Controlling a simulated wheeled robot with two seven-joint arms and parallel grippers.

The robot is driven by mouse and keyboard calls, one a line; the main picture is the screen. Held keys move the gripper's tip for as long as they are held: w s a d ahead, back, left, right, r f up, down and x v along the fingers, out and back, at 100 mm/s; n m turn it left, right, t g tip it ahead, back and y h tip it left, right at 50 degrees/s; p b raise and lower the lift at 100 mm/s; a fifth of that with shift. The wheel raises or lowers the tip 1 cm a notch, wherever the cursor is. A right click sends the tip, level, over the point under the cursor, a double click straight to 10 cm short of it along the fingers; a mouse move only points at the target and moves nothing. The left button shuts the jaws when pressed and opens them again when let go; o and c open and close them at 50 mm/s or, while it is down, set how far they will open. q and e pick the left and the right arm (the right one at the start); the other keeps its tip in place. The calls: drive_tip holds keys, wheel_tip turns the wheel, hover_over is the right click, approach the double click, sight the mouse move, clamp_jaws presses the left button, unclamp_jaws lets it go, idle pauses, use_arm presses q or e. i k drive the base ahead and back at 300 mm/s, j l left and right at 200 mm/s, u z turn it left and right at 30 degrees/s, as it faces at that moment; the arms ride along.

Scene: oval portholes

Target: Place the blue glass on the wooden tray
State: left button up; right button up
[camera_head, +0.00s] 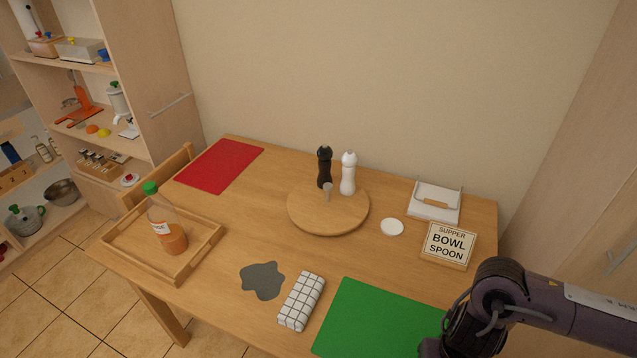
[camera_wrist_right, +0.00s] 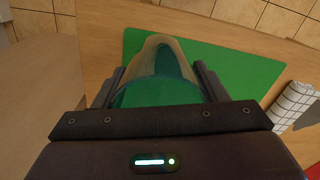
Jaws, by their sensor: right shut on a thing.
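The wooden tray (camera_head: 193,258) lies at the left end of the table in the head view, with a green-capped bottle (camera_head: 168,233) of orange liquid standing in it. My right gripper (camera_wrist_right: 160,82) is shut on a see-through glass (camera_wrist_right: 163,62) in the right wrist view. The glass looks teal-green against the green mat, so its blue tint is hard to confirm. In the head view my right arm is at the lower right, and the glass does not show there. My left gripper is not in view.
A green mat (camera_head: 378,318) lies at the front right, beside a checked cloth block (camera_head: 301,301) and a grey patch (camera_head: 262,280). A round board (camera_head: 328,219) with black and white mills stands mid-table. A sign (camera_head: 449,246) stands at the right. A red mat (camera_head: 220,165) lies at the back left.

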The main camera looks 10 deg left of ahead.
sight(149, 232)
drive_tip(key=j+u, duration=0.1)
drive_tip(key=j, duration=0.3)
drive_tip(key=i+j, duration=0.15)
drive_tip(key=j, duration=0.2)
drive_tip(key=i+j+u, duration=0.15)
drive_tip(key=j, duration=0.6)
drive_tip(key=i+j+u, duration=0.15)
drive_tip(key=j, duration=0.2)
drive_tip(key=i+j, duration=0.1)
drive_tip(key=j, duration=0.3)
drive_tip(key=u, duration=0.05)
